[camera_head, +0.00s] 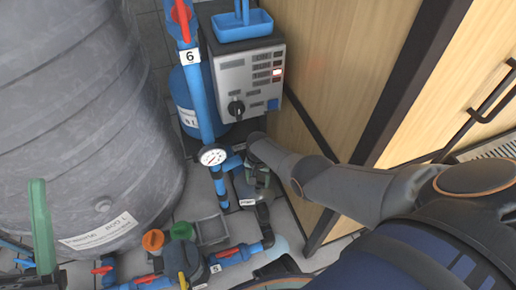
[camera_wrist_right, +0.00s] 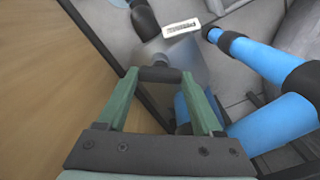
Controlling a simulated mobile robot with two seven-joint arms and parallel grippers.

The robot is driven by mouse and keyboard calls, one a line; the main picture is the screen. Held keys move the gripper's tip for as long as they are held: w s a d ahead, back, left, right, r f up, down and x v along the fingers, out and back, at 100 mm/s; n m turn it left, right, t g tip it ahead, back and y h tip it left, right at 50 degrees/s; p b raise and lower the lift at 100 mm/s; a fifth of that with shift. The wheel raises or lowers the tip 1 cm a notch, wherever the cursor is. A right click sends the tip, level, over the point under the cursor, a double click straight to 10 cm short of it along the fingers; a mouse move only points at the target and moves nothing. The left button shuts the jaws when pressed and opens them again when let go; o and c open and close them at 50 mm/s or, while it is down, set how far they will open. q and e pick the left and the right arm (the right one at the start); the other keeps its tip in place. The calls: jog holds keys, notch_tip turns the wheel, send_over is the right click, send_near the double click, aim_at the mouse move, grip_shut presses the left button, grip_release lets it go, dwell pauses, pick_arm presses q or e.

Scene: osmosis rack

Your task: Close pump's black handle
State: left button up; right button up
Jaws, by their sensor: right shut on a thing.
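The pump (camera_head: 243,190) stands low on the floor beside the wooden cabinet, with blue pipes on its left. My right arm reaches in from the right, and my right gripper (camera_head: 259,176) is at the top of the pump. In the right wrist view, the green fingers of this gripper (camera_wrist_right: 160,78) are shut on the pump's black handle (camera_wrist_right: 160,74), a short dark bar between their tips. The grip hides most of the handle in the head view. A green finger of my left gripper (camera_head: 39,190) shows at the lower left; its opening cannot be told.
A large grey tank (camera_head: 80,110) fills the left. A grey control box (camera_head: 248,80) with a blue tray (camera_head: 242,25) is above the pump. A pressure gauge (camera_head: 213,156) and blue pipes (camera_wrist_right: 268,62) are close to the gripper. The wooden cabinet (camera_head: 335,60) bounds the right.

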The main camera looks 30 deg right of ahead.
jog(key=m, duration=0.5)
pick_arm(q)
jog(key=shift+r, duration=0.1)
pick_arm(e)
jog(key=m, duration=0.5)
jog(key=shift+m, duration=0.4)
jog(key=o, duration=1.4)
jog(key=shift+c, duration=0.2)
pick_arm(q)
jog(key=shift+r, duration=0.1)
notch_tip(320, 180, up, 10)
jog(key=a+m+p, duration=0.1)
jog(key=p, duration=0.9)
jog(key=w+a+f+n+g+y+p, duration=0.1)
jog(key=w+f+n+y, duration=0.4)
jog(key=f, duration=0.5)
jog(key=shift+w+n+y, duration=0.35)
jog(key=shift+n+y, duration=0.05)
jog(key=shift+y, duration=0.7)
pick_arm(e)
notch_tip(320, 180, up, 12)
jog(key=shift+r, duration=0.2)
